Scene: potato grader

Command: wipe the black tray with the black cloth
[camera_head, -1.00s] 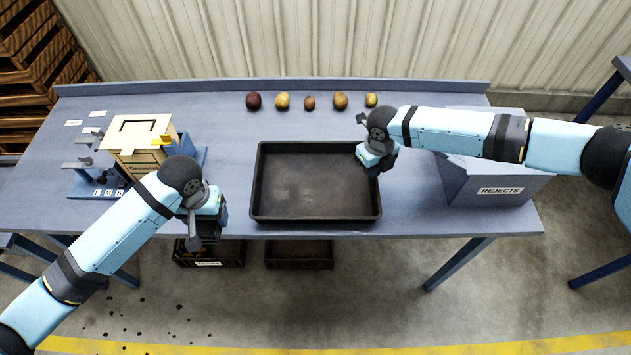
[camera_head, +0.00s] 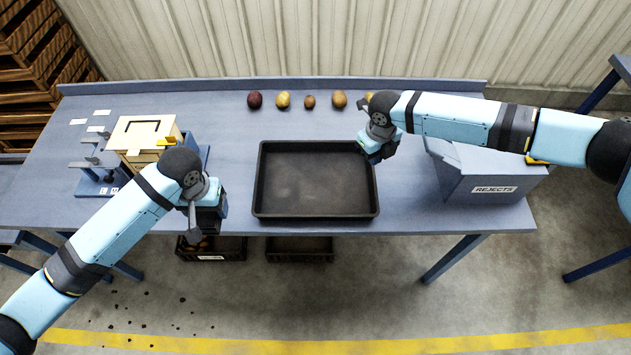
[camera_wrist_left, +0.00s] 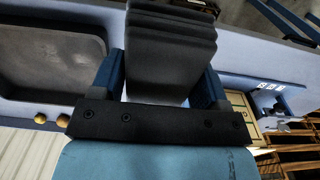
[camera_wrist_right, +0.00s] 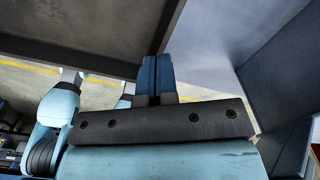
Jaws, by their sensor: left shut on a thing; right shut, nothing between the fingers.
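The black tray (camera_head: 314,185) lies empty on the middle of the blue-grey table, with faint lighter smudges on its floor. It also shows at the left of the left wrist view (camera_wrist_left: 50,58). My left gripper (camera_head: 206,216) is near the table's front edge, left of the tray and apart from it. It is shut on the black cloth (camera_wrist_left: 172,50), a thick folded dark stack between the fingers. My right gripper (camera_head: 374,156) is shut and empty at the tray's right rim; its closed fingers show in the right wrist view (camera_wrist_right: 157,75). I cannot tell whether it touches the rim.
A grey REJECTS bin (camera_head: 490,189) stands at the right. Several potatoes (camera_head: 310,101) line the back of the table. A wooden box (camera_head: 143,138) and a blue stand (camera_head: 92,180) are at the left. Dark crates (camera_head: 298,246) sit below the front edge.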

